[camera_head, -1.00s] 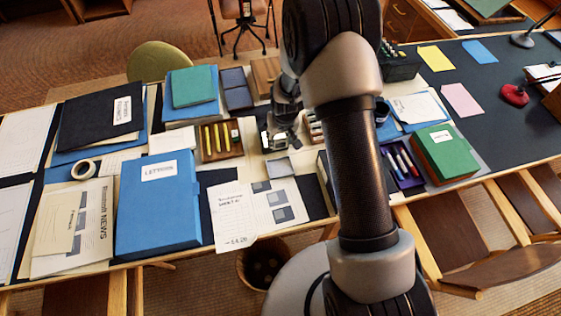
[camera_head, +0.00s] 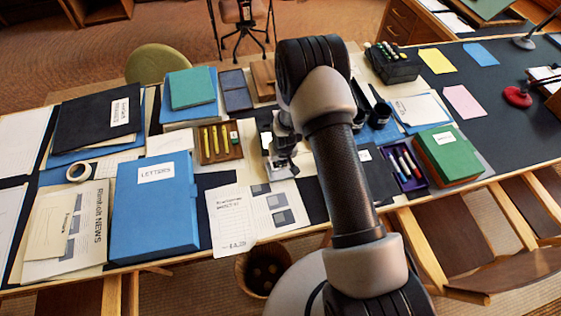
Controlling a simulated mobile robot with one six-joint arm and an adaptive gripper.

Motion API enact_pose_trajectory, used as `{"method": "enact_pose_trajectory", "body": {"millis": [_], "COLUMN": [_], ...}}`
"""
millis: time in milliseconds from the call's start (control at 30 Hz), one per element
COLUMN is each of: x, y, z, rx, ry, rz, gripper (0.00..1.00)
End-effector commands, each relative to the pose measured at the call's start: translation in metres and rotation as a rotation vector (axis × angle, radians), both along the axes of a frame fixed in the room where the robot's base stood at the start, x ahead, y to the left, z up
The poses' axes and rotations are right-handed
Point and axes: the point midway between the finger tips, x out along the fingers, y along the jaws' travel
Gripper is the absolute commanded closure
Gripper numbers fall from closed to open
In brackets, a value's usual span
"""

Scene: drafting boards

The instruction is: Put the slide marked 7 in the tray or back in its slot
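The slide marked 7 cannot be made out in this view, and neither can its slot or the tray for it. My arm stands in front of the right-centre of the table and hides part of the tabletop. A small grey and black metallic cluster (camera_head: 279,158) shows just left of my arm, above the printed sheets. My gripper seems to be in or behind this cluster, but its fingers cannot be told apart from the equipment there. Whether it is open or holds anything cannot be seen.
A pencil tray (camera_head: 219,142) and a large blue letters box (camera_head: 155,208) lie to the left. Printed sheets (camera_head: 262,212) lie at the front edge. A purple pen tray (camera_head: 404,167), a green box (camera_head: 448,154) and a black cup (camera_head: 380,115) are to the right.

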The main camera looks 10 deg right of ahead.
Motion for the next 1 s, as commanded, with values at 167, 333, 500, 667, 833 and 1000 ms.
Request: {"method": "enact_pose_trajectory", "body": {"millis": [167,333,500,667,833,1000], "x": [-0.0001,-0.0001,-0.0001,-0.0001,-0.0001,-0.0001], "y": [0.0000,0.0000,0.0000,0.0000,0.0000,0.0000], "z": [0.0008,0.0009,0.0009,0.0009,0.0009,0.0009], "rx": [0.000,0.000,0.000,0.000,0.000,0.000], "ry": [0.000,0.000,0.000,0.000,0.000,0.000], "rz": [0.000,0.000,0.000,0.000,0.000,0.000], "gripper": [0.93,0.81,0.70,0.59,0.48,0.37]}}
